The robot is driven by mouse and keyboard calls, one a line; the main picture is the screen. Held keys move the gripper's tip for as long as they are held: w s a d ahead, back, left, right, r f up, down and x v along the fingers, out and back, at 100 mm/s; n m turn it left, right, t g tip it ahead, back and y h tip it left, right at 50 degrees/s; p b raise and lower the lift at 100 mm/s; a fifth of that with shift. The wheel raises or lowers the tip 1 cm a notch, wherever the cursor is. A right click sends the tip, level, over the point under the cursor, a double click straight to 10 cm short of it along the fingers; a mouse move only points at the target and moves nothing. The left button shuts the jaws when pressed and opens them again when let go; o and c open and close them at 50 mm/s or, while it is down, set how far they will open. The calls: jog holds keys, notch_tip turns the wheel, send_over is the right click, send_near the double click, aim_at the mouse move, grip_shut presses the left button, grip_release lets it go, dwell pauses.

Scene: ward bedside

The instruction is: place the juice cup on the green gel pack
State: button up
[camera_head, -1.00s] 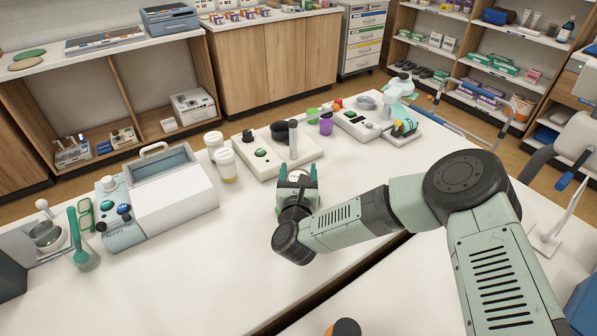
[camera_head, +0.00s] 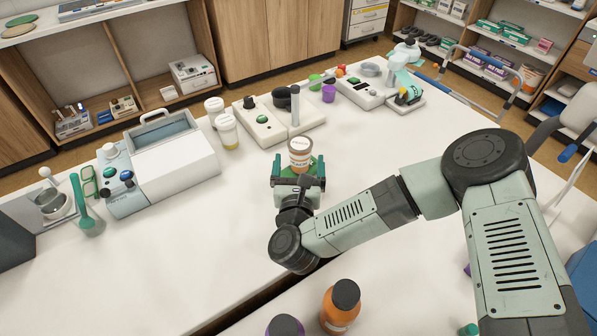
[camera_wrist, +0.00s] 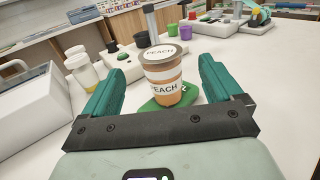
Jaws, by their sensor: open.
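The juice cup (camera_head: 300,153), a brown-orange cup with a pale lid and a PEACH label, stands upright on the green gel pack (camera_head: 319,165). In the wrist view the cup (camera_wrist: 162,75) appears to rest on the pack, whose green edges (camera_wrist: 190,94) show on both sides of its base. My gripper (camera_head: 298,172) is open, on the near side of the cup. In the wrist view its two green fingers (camera_wrist: 163,85) are spread wide to left and right, with visible gaps to the cup. Much of the pack is hidden under the cup.
A white boxy device (camera_head: 175,160) and two lidded jars (camera_head: 226,130) stand to the left. A white control unit (camera_head: 265,122) and green and purple cups (camera_head: 328,93) are behind. The table around the pack is mostly clear.

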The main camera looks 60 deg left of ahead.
jog(key=v, duration=0.2)
jog(key=shift+s+d, duration=0.2)
jog(key=shift+d, duration=0.15)
